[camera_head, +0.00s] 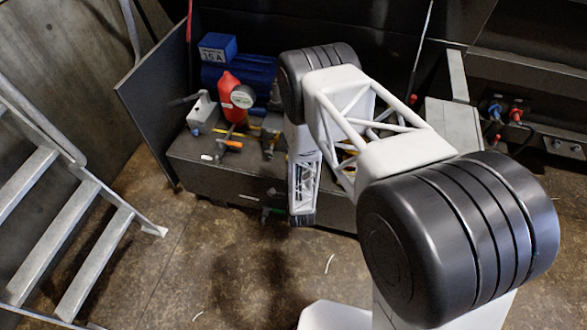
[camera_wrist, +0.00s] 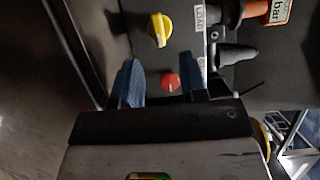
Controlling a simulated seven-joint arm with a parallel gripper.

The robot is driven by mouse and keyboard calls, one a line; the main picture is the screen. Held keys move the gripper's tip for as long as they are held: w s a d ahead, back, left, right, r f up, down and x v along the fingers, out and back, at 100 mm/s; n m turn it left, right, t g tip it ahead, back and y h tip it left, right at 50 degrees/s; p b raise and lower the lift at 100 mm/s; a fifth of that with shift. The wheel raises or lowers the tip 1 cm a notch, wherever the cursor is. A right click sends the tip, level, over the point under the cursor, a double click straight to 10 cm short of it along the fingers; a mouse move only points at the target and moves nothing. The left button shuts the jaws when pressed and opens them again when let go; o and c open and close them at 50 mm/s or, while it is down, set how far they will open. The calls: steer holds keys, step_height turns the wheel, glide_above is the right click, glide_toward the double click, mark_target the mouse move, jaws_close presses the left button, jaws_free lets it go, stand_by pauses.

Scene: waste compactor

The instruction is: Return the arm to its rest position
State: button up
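My arm fills the right and middle of the head view, with a forearm link (camera_head: 303,185) hanging in front of the low dark machine bench (camera_head: 217,172). My gripper (camera_wrist: 160,82) shows in the wrist view as two blue fingertips standing apart. It is open, and nothing is seen held. A red round knob (camera_wrist: 170,80) appears between the fingertips on a dark panel; I cannot tell whether the fingers touch it. A yellow knob (camera_wrist: 159,30) is on the same panel, beside a white label reading LOAD (camera_wrist: 201,35). I cannot make out the gripper in the head view.
The bench carries a red gauge unit (camera_head: 236,97), a blue motor (camera_head: 245,75), a 15 A box (camera_head: 217,47) and an orange-handled valve (camera_head: 229,144). Metal stairs (camera_head: 50,220) stand at left. Blue (camera_head: 495,110) and red (camera_head: 516,115) connectors are at right. The floor in front is mostly clear.

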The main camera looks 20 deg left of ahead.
steer(key=shift+s+d, duration=0.15)
steer(key=shift+s, duration=0.2)
steer(key=shift+w+r, duration=0.1)
stand_by(0.3)
